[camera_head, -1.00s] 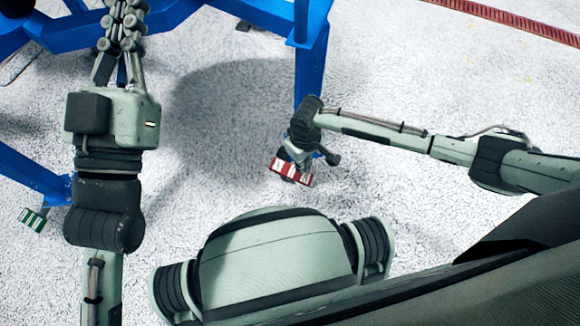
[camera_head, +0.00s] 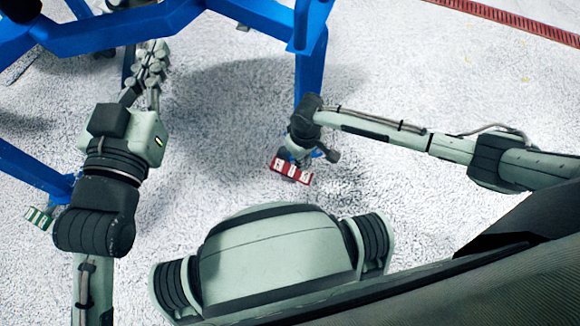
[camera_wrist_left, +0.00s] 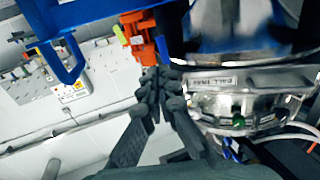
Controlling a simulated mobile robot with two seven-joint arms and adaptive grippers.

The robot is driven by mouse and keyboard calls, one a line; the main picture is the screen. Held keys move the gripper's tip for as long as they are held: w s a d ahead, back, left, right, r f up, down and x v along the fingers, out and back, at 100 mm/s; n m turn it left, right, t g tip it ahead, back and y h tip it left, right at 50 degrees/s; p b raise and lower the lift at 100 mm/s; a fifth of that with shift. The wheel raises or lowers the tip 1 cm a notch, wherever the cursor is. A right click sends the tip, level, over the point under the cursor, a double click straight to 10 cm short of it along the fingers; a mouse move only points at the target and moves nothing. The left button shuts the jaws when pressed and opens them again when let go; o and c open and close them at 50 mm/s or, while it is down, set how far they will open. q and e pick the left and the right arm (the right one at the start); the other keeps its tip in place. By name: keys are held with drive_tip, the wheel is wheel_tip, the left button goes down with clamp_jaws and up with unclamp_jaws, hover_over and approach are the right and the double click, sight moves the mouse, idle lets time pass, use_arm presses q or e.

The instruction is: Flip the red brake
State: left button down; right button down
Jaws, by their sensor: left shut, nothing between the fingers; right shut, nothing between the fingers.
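A red-and-white brake tag (camera_head: 291,169) sits low at the foot of a blue frame leg in the head view. The end of my right arm stands directly above and behind it. My right gripper (camera_head: 300,150) points down there; its fingers are mostly hidden, so I cannot tell whether it touches the tag. My left gripper (camera_head: 153,60) is shut and empty, pointing away from me, well left of the red tag. In the left wrist view its fingers (camera_wrist_left: 157,85) are together, just below an orange-red part (camera_wrist_left: 140,38).
A blue frame (camera_head: 150,27) spans the top, with legs left and centre. A green-and-white tag (camera_head: 39,218) is by the left leg. The wrist view shows a shiny metal vessel (camera_wrist_left: 235,100) close right of the fingers. The speckled floor between the arms is clear.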

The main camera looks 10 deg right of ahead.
drive_tip(key=shift+r+p, duration=0.55)
drive_tip(key=shift+p, duration=0.05)
drive_tip(key=shift+r+p, duration=0.25)
drive_tip(key=shift+p, duration=0.1)
use_arm(q)
drive_tip(key=s+a+f+g+y, duration=0.2)
drive_tip(key=a+f+g, duration=0.4)
drive_tip(key=f, duration=0.5)
drive_tip(key=shift+s+a+n+y, duration=0.25)
drive_tip(key=shift+a+y, duration=0.25)
drive_tip(key=shift+y, duration=0.4)
use_arm(e)
drive_tip(key=shift+r, duration=0.2)
use_arm(q)
drive_tip(key=shift+w, duration=0.1)
